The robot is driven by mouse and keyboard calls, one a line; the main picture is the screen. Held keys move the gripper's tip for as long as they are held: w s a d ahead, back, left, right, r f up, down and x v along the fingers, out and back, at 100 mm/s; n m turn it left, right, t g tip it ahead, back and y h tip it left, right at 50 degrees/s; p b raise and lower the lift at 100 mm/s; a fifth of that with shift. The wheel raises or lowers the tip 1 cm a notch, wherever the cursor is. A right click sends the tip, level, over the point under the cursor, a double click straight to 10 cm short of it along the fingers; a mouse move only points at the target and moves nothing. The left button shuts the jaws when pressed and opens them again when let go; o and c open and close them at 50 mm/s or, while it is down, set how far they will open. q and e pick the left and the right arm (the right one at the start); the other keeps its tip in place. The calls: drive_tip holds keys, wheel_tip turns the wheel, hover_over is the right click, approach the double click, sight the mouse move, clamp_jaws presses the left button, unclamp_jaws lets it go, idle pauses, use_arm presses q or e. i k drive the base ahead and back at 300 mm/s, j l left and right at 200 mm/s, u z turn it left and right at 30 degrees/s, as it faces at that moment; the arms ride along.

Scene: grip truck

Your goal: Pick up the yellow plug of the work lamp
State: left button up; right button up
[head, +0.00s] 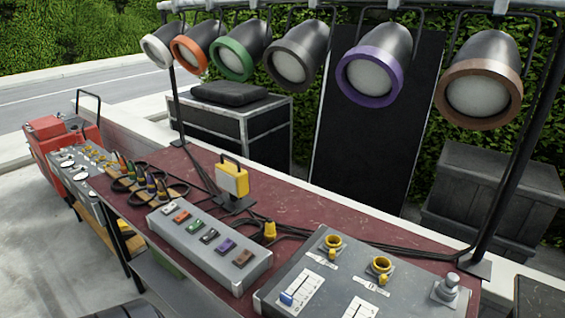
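The yellow plug (270,231) stands on the dark red table top, just behind the right end of the grey switch box. A black cable runs beside it. The yellow work lamp (232,180) with a dark handle stands on the table, behind and to the left of the plug. Two yellow round sockets, a left one (332,244) and a right one (380,266), sit on a grey panel (300,258) at the front right. Neither of my grippers is in view.
The grey switch box (200,246) with several coloured switches lies in front of the plug. Several plugs with coloured tips (150,183) stand on the left. Several stage lamps (375,78) hang overhead. A dark pole (515,165) stands on the right.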

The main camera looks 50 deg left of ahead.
sight(270, 232)
drive_tip(key=u, duration=1.6)
